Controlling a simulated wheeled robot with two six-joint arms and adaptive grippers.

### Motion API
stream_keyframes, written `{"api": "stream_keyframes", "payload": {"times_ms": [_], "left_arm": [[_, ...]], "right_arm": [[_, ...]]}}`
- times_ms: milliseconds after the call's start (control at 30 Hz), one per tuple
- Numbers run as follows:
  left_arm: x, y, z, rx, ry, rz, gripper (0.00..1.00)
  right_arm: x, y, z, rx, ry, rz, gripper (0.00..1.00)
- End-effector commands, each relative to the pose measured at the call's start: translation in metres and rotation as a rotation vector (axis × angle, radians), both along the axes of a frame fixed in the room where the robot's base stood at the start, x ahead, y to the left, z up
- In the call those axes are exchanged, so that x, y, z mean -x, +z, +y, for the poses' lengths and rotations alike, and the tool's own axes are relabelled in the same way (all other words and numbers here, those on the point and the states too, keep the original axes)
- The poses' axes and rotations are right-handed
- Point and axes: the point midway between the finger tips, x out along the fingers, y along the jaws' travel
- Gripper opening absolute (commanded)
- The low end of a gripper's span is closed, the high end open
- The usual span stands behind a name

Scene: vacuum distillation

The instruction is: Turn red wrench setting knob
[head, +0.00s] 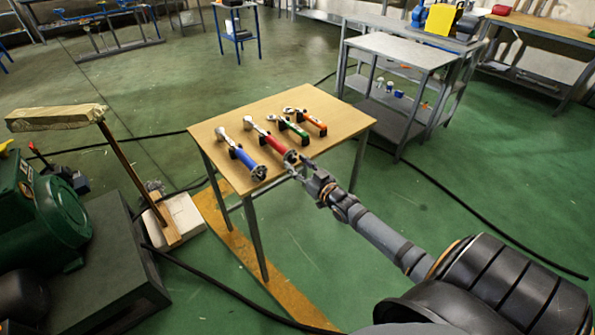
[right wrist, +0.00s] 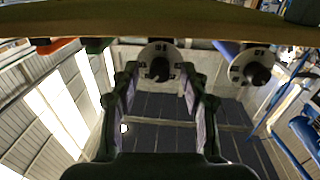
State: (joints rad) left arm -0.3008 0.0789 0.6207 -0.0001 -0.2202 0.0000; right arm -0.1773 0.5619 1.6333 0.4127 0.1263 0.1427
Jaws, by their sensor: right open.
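The red wrench (head: 275,143) lies on a small wooden table (head: 228,117), its handle end toward me. My right gripper (head: 303,168) is at the table's near right edge, close to that handle end. In the right wrist view the round pale end dial with a dark setting knob (right wrist: 160,66) shows between the two spread fingers of my right gripper (right wrist: 155,85). The fingers look open; whether they touch the knob I cannot tell. My left gripper is out of view.
A blue wrench (head: 247,160) lies left of the red one, its end dial also in the right wrist view (right wrist: 252,66). Green (head: 294,130) and orange (head: 314,122) wrenches lie to the right. A grey metal table (head: 400,48) stands behind. Green machinery (head: 45,215) is at left.

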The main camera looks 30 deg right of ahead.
Motion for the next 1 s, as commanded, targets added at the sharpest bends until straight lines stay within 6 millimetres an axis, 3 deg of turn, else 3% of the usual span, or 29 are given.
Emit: {"api": "stream_keyframes", "payload": {"times_ms": [300, 667, 1000], "left_arm": [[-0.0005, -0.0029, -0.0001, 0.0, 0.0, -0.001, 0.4], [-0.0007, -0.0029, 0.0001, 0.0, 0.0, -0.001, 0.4], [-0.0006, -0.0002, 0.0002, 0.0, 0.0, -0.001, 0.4]], "right_arm": [[-0.0041, 0.001, 0.0002, -0.001, -0.001, 0.001, 0.46], [-0.0039, 0.0007, 0.0002, 0.0, -0.001, 0.001, 0.0], [-0.0038, 0.0012, 0.0002, 0.038, -0.001, -0.001, 0.0]]}}
